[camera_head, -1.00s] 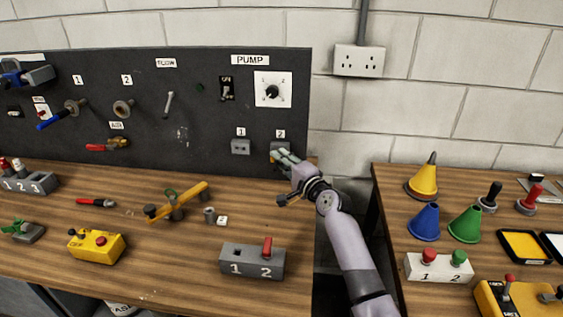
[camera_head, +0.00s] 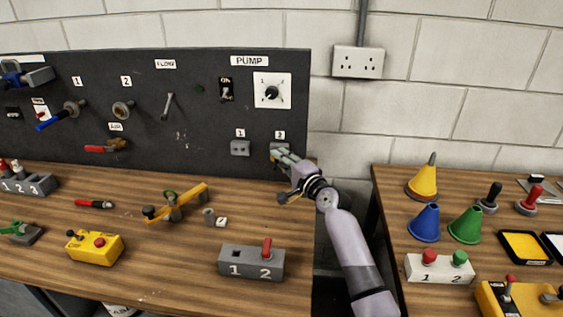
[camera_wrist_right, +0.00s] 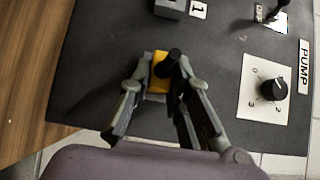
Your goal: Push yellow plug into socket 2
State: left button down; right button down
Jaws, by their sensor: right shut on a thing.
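My right gripper (camera_head: 285,160) is at the lower right of the black panel, in front of socket 2 (camera_head: 280,146). In the right wrist view the gripper (camera_wrist_right: 162,97) is shut on the yellow plug (camera_wrist_right: 160,70), which has a dark round part beside it. The plug is up against the panel at socket 2, whose face it mostly hides; I cannot tell how deep it sits. Socket 1 (camera_head: 240,148), a grey block, is to the left and empty; it also shows in the right wrist view (camera_wrist_right: 171,8). My left gripper is not in view.
The pump dial (camera_head: 272,92) is above the sockets. On the bench below stand a grey block with a red lever (camera_head: 252,262) and a yellow box (camera_head: 95,247). Coloured cones (camera_head: 424,223) stand on the right table, across a gap.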

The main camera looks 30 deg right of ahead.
jog(key=shift+w+d+r, duration=0.1)
jog(key=shift+d, duration=0.05)
jog(key=c, duration=1.7)
grip_release()
jog(key=shift+o, duration=1.4)
jog(key=shift+w, duration=0.1)
jog(key=o, duration=0.3)
jog(key=shift+o, duration=0.2)
jog(key=s+p, duration=0.2)
jog(key=s, duration=0.5)
jog(key=shift+d+p, duration=0.35)
